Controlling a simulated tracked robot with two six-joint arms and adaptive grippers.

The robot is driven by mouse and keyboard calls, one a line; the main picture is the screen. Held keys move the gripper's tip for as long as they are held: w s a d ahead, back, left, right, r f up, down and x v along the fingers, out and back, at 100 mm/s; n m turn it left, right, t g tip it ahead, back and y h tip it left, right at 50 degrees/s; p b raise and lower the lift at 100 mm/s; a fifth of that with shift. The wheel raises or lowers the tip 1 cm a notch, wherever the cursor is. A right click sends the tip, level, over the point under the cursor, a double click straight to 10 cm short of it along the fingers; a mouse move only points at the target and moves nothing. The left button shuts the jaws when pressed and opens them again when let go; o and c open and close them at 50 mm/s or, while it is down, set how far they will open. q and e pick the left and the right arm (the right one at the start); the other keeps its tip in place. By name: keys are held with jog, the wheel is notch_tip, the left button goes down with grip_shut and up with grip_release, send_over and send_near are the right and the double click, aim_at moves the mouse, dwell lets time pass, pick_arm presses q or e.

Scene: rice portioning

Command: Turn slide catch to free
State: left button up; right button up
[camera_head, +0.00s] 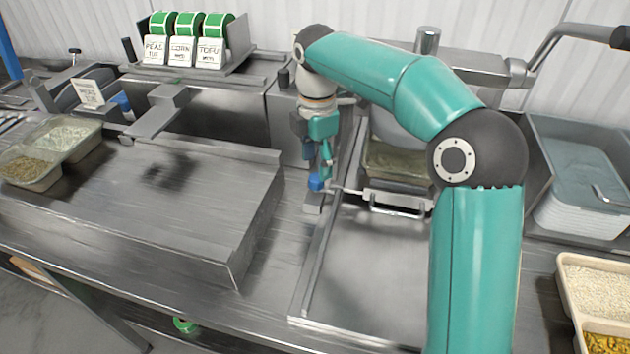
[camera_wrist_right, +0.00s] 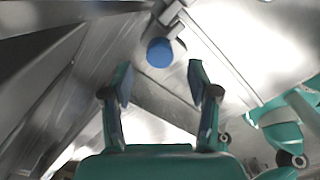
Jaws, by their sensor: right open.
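The slide catch shows as a blue knob (camera_head: 316,183) on a small metal block beside the long rail, near the middle of the head view. In the right wrist view the round blue knob (camera_wrist_right: 160,52) lies just beyond the fingertips, centred between them. My right gripper (camera_head: 323,160) points down at the knob from above. In the right wrist view its two fingers (camera_wrist_right: 160,82) stand apart with nothing between them. I cannot tell whether a finger touches the knob. My left gripper is not in view.
A metal slide with a handle (camera_head: 398,209) and a greenish pan (camera_head: 395,165) are right of the catch. A raised steel platform (camera_head: 130,205) lies left. Food trays (camera_head: 28,170) stand far left, grain trays (camera_head: 597,290) front right, a grey bin (camera_head: 575,150) right. Label rolls (camera_head: 188,22) stand behind.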

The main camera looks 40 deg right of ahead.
aim_at(317, 177)
jog(key=shift+f, duration=2.3)
